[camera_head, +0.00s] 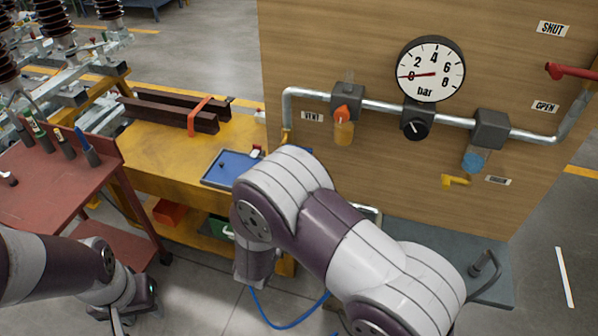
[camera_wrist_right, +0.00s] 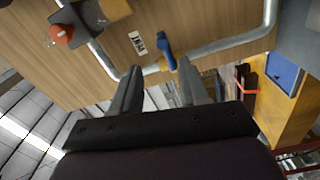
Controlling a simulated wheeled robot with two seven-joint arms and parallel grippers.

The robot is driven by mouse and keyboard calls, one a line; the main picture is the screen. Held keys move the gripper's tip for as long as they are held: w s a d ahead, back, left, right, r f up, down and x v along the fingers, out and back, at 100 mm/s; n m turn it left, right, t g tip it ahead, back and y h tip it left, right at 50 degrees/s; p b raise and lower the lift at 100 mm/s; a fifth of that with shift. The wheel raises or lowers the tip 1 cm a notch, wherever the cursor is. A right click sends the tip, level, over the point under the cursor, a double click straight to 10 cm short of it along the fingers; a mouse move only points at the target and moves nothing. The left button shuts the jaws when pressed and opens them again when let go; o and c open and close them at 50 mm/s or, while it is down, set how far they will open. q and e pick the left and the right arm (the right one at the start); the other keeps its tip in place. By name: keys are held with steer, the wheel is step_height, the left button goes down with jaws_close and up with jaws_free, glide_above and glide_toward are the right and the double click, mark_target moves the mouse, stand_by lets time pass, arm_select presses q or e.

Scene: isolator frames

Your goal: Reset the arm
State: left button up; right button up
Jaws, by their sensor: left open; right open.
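My right arm crosses the middle of the head view, and its gripper is hidden there behind the arm. In the right wrist view my right gripper (camera_wrist_right: 158,84) is open, its two dark fingers apart with nothing held. A blue valve handle (camera_wrist_right: 166,48) on the bent pipe shows beyond the gap between the fingers; I cannot tell how far off it is. My left arm comes in at the lower left of the head view, with its gripper (camera_head: 118,318) pointing down near the bottom edge, open and partly cut off.
A wooden panel (camera_head: 340,210) carries pipes, a pressure gauge (camera_head: 430,68) and a red lever (camera_head: 572,72) at upper right. A yellow workbench (camera_head: 165,150) with a blue tray (camera_head: 232,168) and a red cart (camera_head: 50,190) stand at left. Open floor shows at far right.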

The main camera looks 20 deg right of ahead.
steer(key=shift+s+a, duration=0.1)
steer(key=shift+s, duration=0.15)
stand_by(0.3)
